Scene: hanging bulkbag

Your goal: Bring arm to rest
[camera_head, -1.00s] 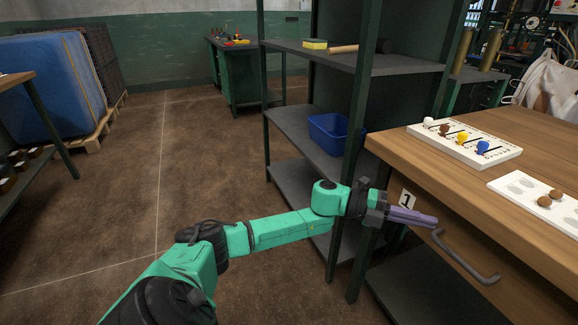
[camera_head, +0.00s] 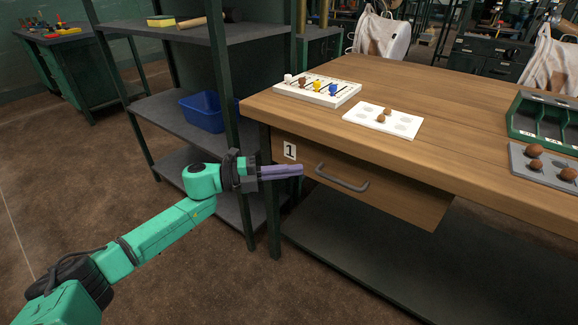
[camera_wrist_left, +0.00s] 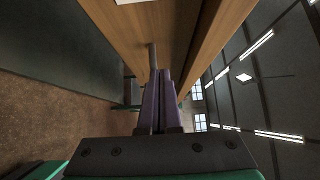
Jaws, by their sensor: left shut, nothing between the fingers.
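My left arm is green and black and reaches in from the lower left in the head view. Its left gripper (camera_head: 301,171) has purple fingers shut together with nothing between them. The fingertips are close to the left end of the dark drawer handle (camera_head: 342,180); whether they touch it I cannot tell. In the left wrist view the shut fingers (camera_wrist_left: 159,74) point toward the handle (camera_wrist_left: 152,56) along the wooden drawer front. My right gripper is out of view.
The workbench (camera_head: 450,100) carries a white board with coloured knobs (camera_head: 318,89), a white tray (camera_head: 384,121), a grey tray (camera_head: 545,168) and a green rack (camera_head: 540,124). A shelf unit (camera_head: 160,112) with a blue bin (camera_head: 203,111) stands left. Floor is clear at lower left.

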